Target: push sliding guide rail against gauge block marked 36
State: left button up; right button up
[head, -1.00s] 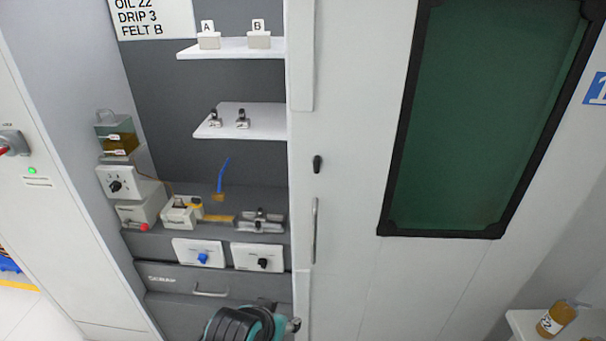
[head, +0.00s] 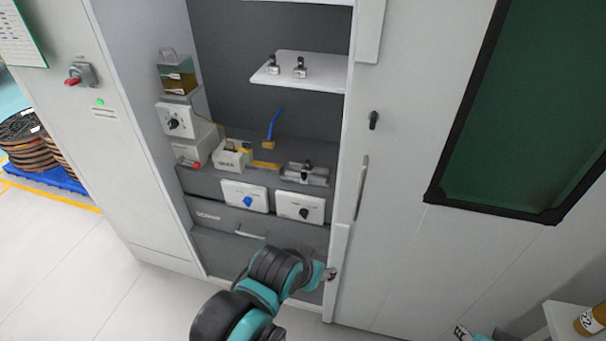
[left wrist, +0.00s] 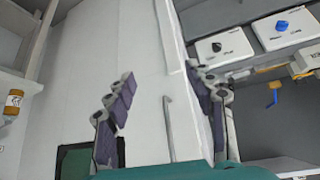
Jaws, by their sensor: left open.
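A grey metal fixture (head: 304,172) with a dark clamp on top lies at the right of the cabinet's work ledge; it looks like the sliding guide rail, but its parts are too small to tell apart. Two small metal blocks with dark tops, a left one (head: 273,66) and a right one (head: 300,68), stand on the white shelf above; no mark 36 is readable. My left gripper (head: 328,274) is low in front of the cabinet, below and apart from the fixture. In the left wrist view it is open and empty (left wrist: 160,78).
Two white knob panels, blue (head: 244,196) and black (head: 300,207), sit below the ledge. A drawer handle (head: 250,235) is under them. The cabinet's right edge and door handle (head: 361,188) stand close to my left gripper. A blue-handled tool (head: 271,128) stands behind the ledge.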

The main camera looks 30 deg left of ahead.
dwell(0.3)
pick_arm(q)
jog(key=shift+w, duration=0.25)
jog(key=c, duration=0.8)
jog(key=w+m, duration=0.1)
jog(key=w, duration=0.1)
jog(key=w+a+m+t+b, duration=0.1)
jog(key=w, duration=0.1)
jog(key=w+f+m, duration=0.1)
jog(key=w, duration=0.2)
jog(key=shift+a+f+m+t, duration=0.1)
jog(key=shift+a+m+t, duration=0.2)
jog(key=shift+a+m, duration=0.1)
grip_shut()
jog(key=m+t+y+b, duration=0.3)
jog(key=m+t+b, duration=0.15)
jog(key=m, duration=0.65)
send_near(303, 178)
jog(key=shift+t+y, duration=0.3)
jog(key=shift+t, duration=0.15)
jog(key=w+f+b, duration=0.1)
jog(key=w, duration=0.1)
jog(key=w+a+f+b, duration=0.1)
jog(key=w+f+b, duration=0.1)
jog(key=shift+w+f, duration=0.1)
jog(key=shift+w, duration=0.15)
jog(key=shift+w+a, duration=0.1)
jog(key=shift+w, duration=0.55)
